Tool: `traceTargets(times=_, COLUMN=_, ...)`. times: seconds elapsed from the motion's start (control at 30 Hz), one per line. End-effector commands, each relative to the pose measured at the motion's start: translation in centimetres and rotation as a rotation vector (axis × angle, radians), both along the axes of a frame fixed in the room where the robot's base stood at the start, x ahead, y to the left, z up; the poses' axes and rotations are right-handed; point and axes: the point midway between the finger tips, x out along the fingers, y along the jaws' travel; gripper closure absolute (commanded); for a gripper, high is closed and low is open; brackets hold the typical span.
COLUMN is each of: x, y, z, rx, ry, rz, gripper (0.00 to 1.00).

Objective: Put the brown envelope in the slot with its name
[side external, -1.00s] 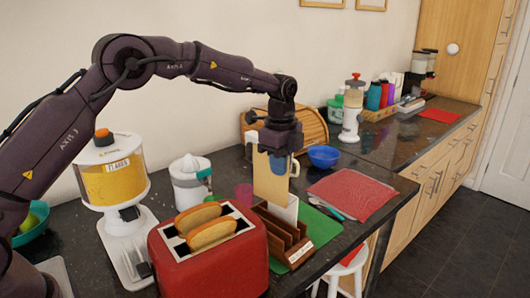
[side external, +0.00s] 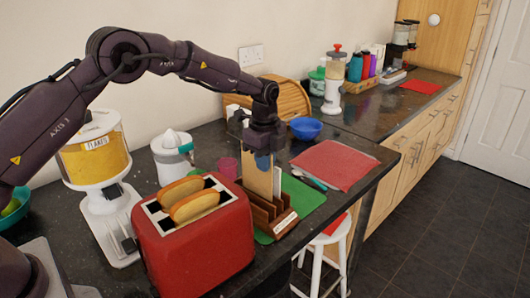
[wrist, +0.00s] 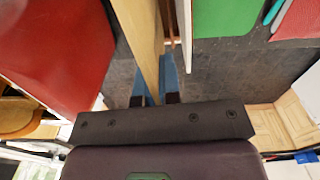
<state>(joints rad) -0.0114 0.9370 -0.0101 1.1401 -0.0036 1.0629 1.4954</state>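The brown envelope (side external: 258,180) is upright in my gripper, just above or entering the brown wooden slot rack (side external: 262,214). I cannot tell whether its lower edge is inside a slot. My gripper (side external: 263,160) is shut on its upper part, with blue fingertips on either side. In the wrist view the envelope (wrist: 143,35) shows as a tan strip between the fingers (wrist: 156,82). A white card (side external: 277,181) stands in the rack beside the envelope. A pale label (side external: 285,223) on the rack's front is too small to read.
A green mat (side external: 306,197) lies under and right of the rack. A red mat (side external: 335,163), a blue bowl (side external: 305,128) and a white juicer (side external: 172,155) are nearby.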

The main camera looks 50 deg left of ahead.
Motion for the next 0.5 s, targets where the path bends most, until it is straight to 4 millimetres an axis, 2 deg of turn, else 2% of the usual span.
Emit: traceTargets(times=0.5, x=0.0, y=0.0, z=-3.8, rx=0.001, ry=0.002, rz=0.0, gripper=1.0)
